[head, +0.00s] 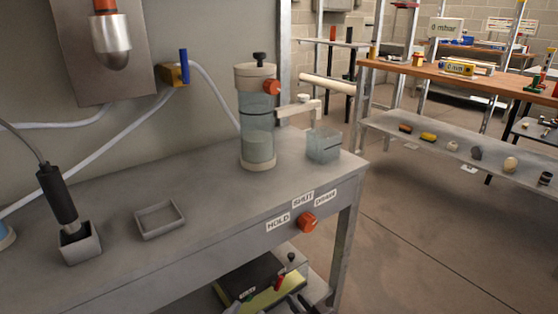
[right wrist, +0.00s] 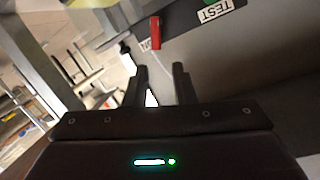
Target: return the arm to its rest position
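My right gripper (right wrist: 161,70) shows in the right wrist view with its two dark fingers apart and nothing between them. In the head view, what looks like the tips of the right gripper (head: 296,303) shows at the bottom edge, in front of the bench's lower shelf. The rest of the right arm is out of the picture. My left arm and gripper are not in view.
The grey bench (head: 330,180) carries a clear cylinder (head: 257,125), a glass cube (head: 323,146), a shallow tray (head: 160,220) and a black probe (head: 58,195) in a holder. An orange knob (head: 307,222) sticks out of its front. Floor (head: 430,240) is clear at right.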

